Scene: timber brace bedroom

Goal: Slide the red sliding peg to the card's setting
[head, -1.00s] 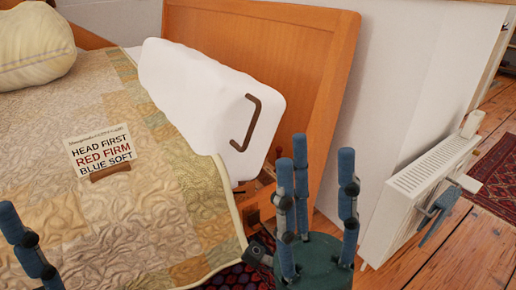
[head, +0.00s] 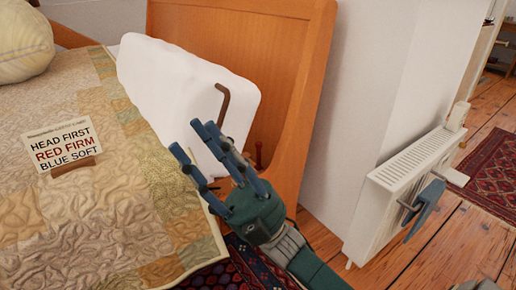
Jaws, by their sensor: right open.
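The card (head: 62,146) stands in a wooden holder on the quilt at the left; it reads HEAD FIRST, RED FIRM, BLUE SOFT. A small dark red peg (head: 258,154) shows at the bed's corner, just right of the white cushion-like block (head: 165,85); its lower part and track are hidden. My right gripper (head: 193,137) is open and empty, its blue fingers pointing up and left in front of the white block, left of the peg in the picture. I cannot tell whether it touches the block. My left gripper is out of view.
A brown handle (head: 223,98) is on the block's right end. The wooden headboard (head: 285,60) rises behind. A white radiator (head: 410,170) with a blue lever-like part (head: 425,208) stands at the right. Wooden floor (head: 395,255) is open between bed and radiator.

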